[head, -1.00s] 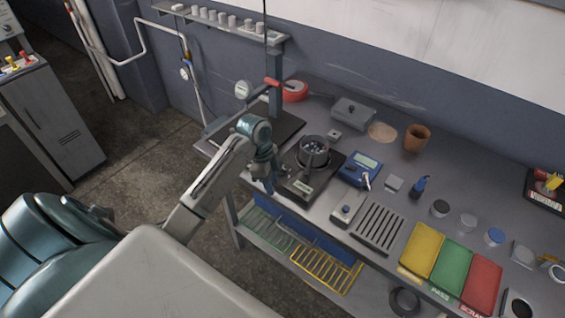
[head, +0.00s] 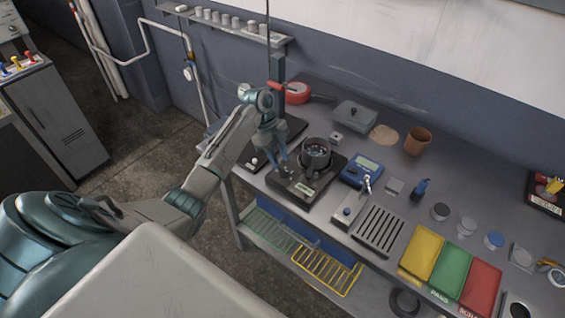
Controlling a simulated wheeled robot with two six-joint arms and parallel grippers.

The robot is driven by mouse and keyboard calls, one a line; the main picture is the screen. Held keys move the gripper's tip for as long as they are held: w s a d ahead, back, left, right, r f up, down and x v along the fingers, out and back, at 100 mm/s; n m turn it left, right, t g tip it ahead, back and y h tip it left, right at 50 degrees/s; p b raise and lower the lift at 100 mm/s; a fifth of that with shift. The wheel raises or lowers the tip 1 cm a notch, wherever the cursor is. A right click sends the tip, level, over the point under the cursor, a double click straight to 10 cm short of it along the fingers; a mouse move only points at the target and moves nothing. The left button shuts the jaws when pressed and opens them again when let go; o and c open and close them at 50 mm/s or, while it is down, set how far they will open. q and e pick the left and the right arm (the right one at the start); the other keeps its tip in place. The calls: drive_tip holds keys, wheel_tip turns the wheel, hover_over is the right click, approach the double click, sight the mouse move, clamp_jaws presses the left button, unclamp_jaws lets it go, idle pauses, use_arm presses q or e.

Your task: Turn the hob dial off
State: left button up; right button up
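A low black hob-like plate (head: 292,131) lies at the bench's left end, partly hidden behind my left arm. A small pale knob (head: 254,161), which looks like the dial, shows at its near edge. My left gripper (head: 278,168) points down just right of this knob, apart from it. Its two fingers look parted, with nothing seen between them. A dark pan (head: 316,153) with small pieces inside stands on a black unit with a green display (head: 306,189), right beside the gripper. My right gripper is out of view.
A blue meter (head: 362,170), a grey box with a knob (head: 347,210) and a slotted rack (head: 379,230) stand to the right. A red round thing (head: 297,92) and a grey lidded box (head: 354,115) stand behind. Yellow, green and red trays (head: 423,251) lie farther right.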

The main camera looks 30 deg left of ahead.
sight(284, 169)
use_arm(q)
drive_tip(key=shift+p+x, duration=0.45)
drive_tip(key=shift+x, duration=1.4)
clamp_jaws()
